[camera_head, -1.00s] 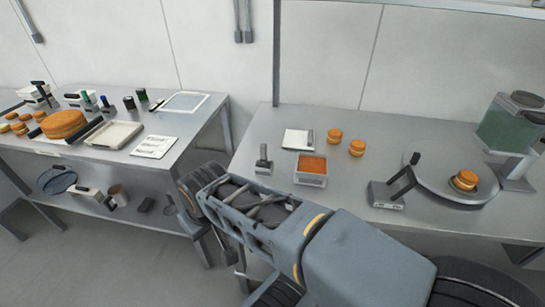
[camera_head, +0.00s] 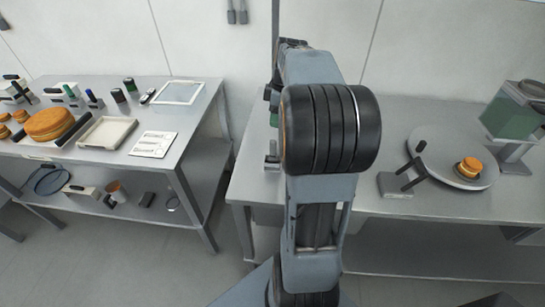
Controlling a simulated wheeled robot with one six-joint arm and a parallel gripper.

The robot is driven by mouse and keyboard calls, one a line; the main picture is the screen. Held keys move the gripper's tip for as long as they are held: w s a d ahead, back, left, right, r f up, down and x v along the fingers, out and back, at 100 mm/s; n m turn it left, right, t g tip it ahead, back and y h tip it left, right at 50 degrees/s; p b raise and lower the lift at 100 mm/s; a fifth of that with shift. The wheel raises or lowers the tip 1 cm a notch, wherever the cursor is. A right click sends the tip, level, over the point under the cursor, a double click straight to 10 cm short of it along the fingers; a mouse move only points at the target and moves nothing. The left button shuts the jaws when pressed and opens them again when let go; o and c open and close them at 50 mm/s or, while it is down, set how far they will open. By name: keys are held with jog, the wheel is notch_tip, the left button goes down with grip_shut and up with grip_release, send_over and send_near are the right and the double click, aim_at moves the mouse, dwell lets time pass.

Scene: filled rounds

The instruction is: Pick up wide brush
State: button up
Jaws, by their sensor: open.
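I cannot tell for certain which object is the wide brush. A grey block with a dark handle (camera_head: 398,183) lies on the right table (camera_head: 440,207), left of a round turntable (camera_head: 438,158), its handle tilted up to the right. A smaller upright tool with a grey base (camera_head: 271,157) stands near that table's left edge, beside my arm. Several white blocks with dark handles, one of them here (camera_head: 62,92), lie on the left table (camera_head: 185,135). My gripper is hidden behind my raised arm, which covers the middle of the right table.
An orange filled round (camera_head: 469,167) sits on the turntable, with a green-tinted container (camera_head: 512,112) on a stand behind. The left table holds a large orange round (camera_head: 50,124), a pale tray (camera_head: 107,132) and a white sheet (camera_head: 153,144). A floor gap separates the tables.

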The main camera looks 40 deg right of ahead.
aim_at(273, 141)
jog(key=f, duration=0.7)
jog(key=shift+w+a+f, duration=0.15)
jog(key=shift+w+f, duration=0.05)
jog(key=shift+w, duration=0.2)
jog(key=shift+w+a+f+p, duration=0.15)
jog(key=shift+f+p, duration=0.15)
jog(key=shift+f, duration=0.65)
jog(key=shift+w+a+f+p, duration=0.15)
jog(key=shift+f+p, duration=0.15)
jog(key=shift+f, duration=0.7)
jog(key=shift+a+f+p, duration=0.15)
jog(key=shift+f+p, duration=0.15)
jog(key=shift+f, duration=0.65)
grip_shut()
jog(key=shift+r, duration=0.15)
